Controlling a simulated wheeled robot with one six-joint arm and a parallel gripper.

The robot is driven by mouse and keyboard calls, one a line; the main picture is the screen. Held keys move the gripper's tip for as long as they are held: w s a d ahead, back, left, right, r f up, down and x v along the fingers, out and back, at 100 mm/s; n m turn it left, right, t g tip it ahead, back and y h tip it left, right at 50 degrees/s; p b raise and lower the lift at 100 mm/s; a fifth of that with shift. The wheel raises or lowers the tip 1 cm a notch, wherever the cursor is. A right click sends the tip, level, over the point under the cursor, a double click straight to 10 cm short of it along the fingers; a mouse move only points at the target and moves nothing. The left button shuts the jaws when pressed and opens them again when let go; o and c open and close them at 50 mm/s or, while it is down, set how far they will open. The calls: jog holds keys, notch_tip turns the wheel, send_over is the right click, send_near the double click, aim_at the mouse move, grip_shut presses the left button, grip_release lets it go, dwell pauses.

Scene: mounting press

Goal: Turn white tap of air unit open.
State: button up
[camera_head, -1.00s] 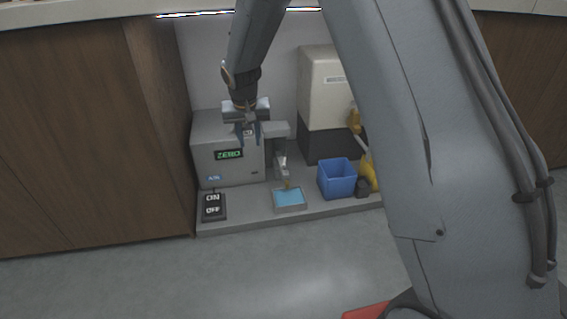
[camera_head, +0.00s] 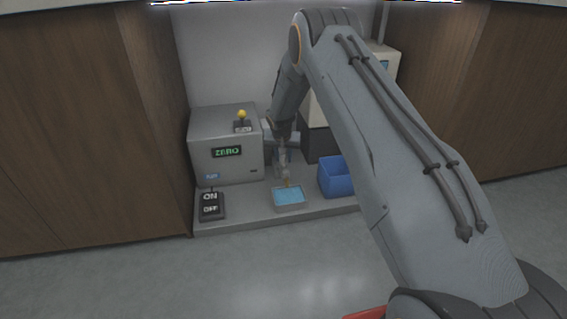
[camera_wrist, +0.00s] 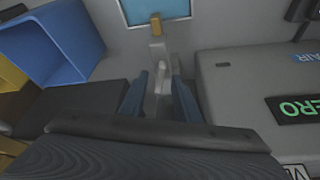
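A grey box (camera_head: 226,160) with a green ZERO display and a small AIR label stands at the left of the niche; it also shows in the wrist view (camera_wrist: 262,75). I cannot make out a clear white tap. A pale grey upright piece with a brass tip (camera_wrist: 157,48) stands beside the box, above a blue pad. My gripper (camera_wrist: 160,80) points down beside the box. Its two blue-grey fingers are apart, on either side of the pale piece in the wrist view. I cannot tell whether they touch it. In the head view the fingertips are hard to make out.
A yellow-knobbed lever (camera_head: 241,114) sits on the box top. An ON/OFF switch (camera_head: 211,206) and a tray with a blue pad (camera_head: 289,196) are at the front. A blue bin (camera_head: 335,177) stands right. My arm covers part of the beige and black unit (camera_head: 318,143).

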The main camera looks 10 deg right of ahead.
jog(key=shift+b+x, duration=0.35)
jog(key=shift+x, duration=0.75)
grip_shut()
jog(key=shift+n+p, duration=0.3)
jog(key=shift+p, duration=0.05)
jog(key=shift+r+n+y+p, duration=0.1)
jog(key=shift+n+y+p, duration=0.2)
jog(key=shift+n+p, duration=0.2)
jog(key=shift+n+y+p, duration=0.4)
jog(key=shift+n+p, duration=0.1)
jog(key=shift+n, duration=0.6)
